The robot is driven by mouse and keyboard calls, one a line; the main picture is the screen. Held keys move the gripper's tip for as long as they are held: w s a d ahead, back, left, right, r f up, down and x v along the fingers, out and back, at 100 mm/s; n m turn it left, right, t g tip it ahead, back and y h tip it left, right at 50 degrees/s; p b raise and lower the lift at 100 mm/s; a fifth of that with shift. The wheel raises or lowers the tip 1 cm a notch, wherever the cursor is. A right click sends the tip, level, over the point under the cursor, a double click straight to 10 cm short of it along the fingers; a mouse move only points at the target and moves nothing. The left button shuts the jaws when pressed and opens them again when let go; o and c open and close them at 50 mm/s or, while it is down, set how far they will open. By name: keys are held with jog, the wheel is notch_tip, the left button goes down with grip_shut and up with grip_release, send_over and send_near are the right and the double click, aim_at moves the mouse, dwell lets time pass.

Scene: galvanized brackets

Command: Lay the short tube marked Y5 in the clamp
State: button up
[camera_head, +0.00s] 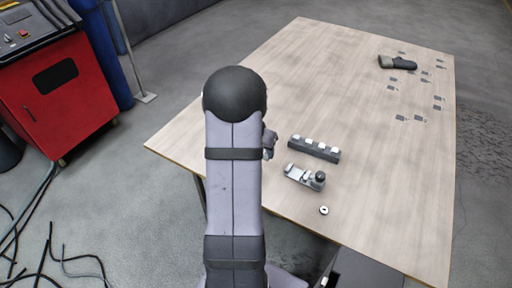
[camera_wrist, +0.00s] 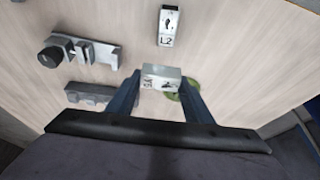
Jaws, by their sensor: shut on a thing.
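My gripper (camera_wrist: 161,90) is shut on a short silver tube (camera_wrist: 160,76), held between its two dark fingers. The tube's face bears a small dark marking that looks like Y5, seen turned around. The clamp (camera_wrist: 96,51), a grey metal body with a black round knob, lies on the table at upper left in the wrist view, apart from the held tube. In the head view the clamp (camera_head: 299,175) is right of my gripper (camera_head: 268,146), which is mostly hidden behind my arm.
A silver piece marked L2 (camera_wrist: 168,28) lies on the table. A dark rack with white-topped pieces (camera_head: 314,148) stands behind the clamp. A small ring (camera_head: 323,210) is near the front edge. Flat grey brackets (camera_head: 420,118) and a dark glove (camera_head: 397,62) lie far right. The table's middle is clear.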

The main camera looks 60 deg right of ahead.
aim_at(298, 175)
jog(key=m, duration=0.1)
jog(key=s+m+g, duration=0.1)
jog(key=shift+s+d+m, duration=0.2)
jog(key=shift+d+m, duration=0.05)
jog(key=shift+m, duration=0.05)
jog(key=s+d+m+g+y+p, duration=0.1)
jog(key=s+m, duration=0.1)
jog(key=m, duration=0.2)
jog(key=s+d+m+g+y+p, duration=0.1)
jog(key=s+m, duration=0.2)
jog(key=m, duration=0.2)
jog(key=s+d+m+g+y+p, duration=0.1)
jog(key=s+m, duration=0.2)
jog(key=m, duration=0.1)
jog(key=shift+s+d+r+m+g+y, duration=0.1)
jog(key=shift+s+d+m+g+y, duration=0.1)
jog(key=shift+m+g+y, duration=0.2)
jog(key=shift+s+d+r+m+y, duration=0.15)
jog(key=shift+s+m+y, duration=0.2)
jog(key=shift+m, duration=0.4)
jog(key=shift+s+d+m+y, duration=0.15)
jog(key=shift+s+m, duration=0.3)
jog(key=shift+m, duration=0.3)
jog(key=shift+f, duration=0.2)
jog(key=shift+f+b, duration=1.85)
jog(key=shift+f, duration=1.35)
jog(key=o, duration=1.2)
jog(key=shift+c, duration=0.2)
